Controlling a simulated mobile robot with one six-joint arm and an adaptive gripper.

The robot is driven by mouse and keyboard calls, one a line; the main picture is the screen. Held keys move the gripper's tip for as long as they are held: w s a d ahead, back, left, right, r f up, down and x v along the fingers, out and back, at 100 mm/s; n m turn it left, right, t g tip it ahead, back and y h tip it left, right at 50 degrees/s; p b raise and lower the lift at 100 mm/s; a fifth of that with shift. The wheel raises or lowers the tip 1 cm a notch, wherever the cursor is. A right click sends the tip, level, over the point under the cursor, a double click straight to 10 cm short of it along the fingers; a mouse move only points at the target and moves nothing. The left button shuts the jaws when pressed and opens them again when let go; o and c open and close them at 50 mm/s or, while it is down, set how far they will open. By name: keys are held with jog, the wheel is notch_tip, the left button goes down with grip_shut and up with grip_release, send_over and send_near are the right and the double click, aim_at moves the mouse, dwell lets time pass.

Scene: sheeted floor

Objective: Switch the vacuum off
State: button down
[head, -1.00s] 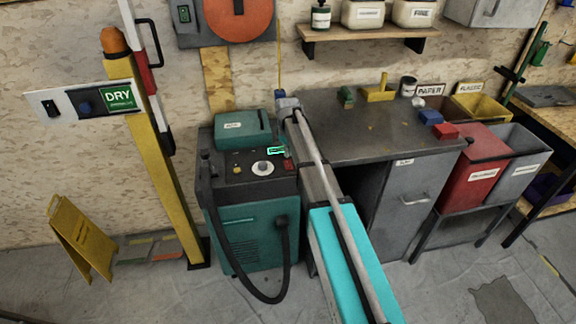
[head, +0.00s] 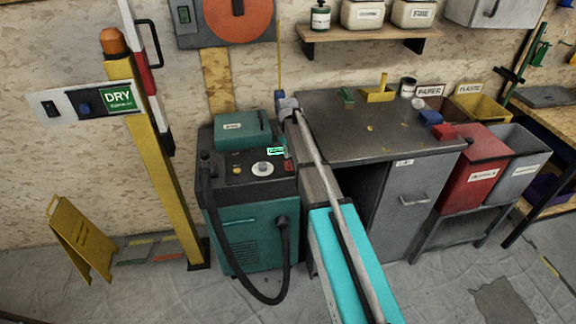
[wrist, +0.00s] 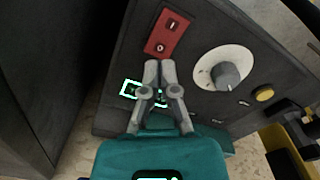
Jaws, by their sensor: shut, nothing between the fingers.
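The vacuum (head: 245,235) is a teal and dark grey machine standing on the floor against the wall, with a black hose at its front. Its top panel carries a pale dial (head: 263,168), a green-lit display (head: 276,151) and a red switch (head: 289,166). In the wrist view the red switch (wrist: 167,32) shows a mark on each half, and the dial (wrist: 225,74) is to its right. My gripper (wrist: 160,66) is shut and empty, its fingertips just below the red switch in the picture. I cannot tell whether they touch it. The fingers partly cover the display (wrist: 131,88).
A yellow post (head: 165,175) with a DRY sign stands to the left. Red and grey bins (head: 480,165) are at the right. The front floor is mostly clear.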

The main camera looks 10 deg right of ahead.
aim_at(288, 163)
jog(key=shift+f+b, duration=1.65)
dwell(1.7)
jog(key=shift+r, duration=0.15)
jog(key=shift+r+p, duration=3.4)
jog(key=shift+p, duration=0.15)
jog(key=s+r+m+p, duration=0.2)
jog(key=s+m, duration=0.1)
jog(key=s, duration=1.1)
jog(key=s+r+m+p, duration=0.2)
jog(key=s+m, duration=0.1)
jog(key=s, duration=1.2)
jog(key=shift+a+r+p, duration=0.15)
jog(key=shift+r+p, duration=0.2)
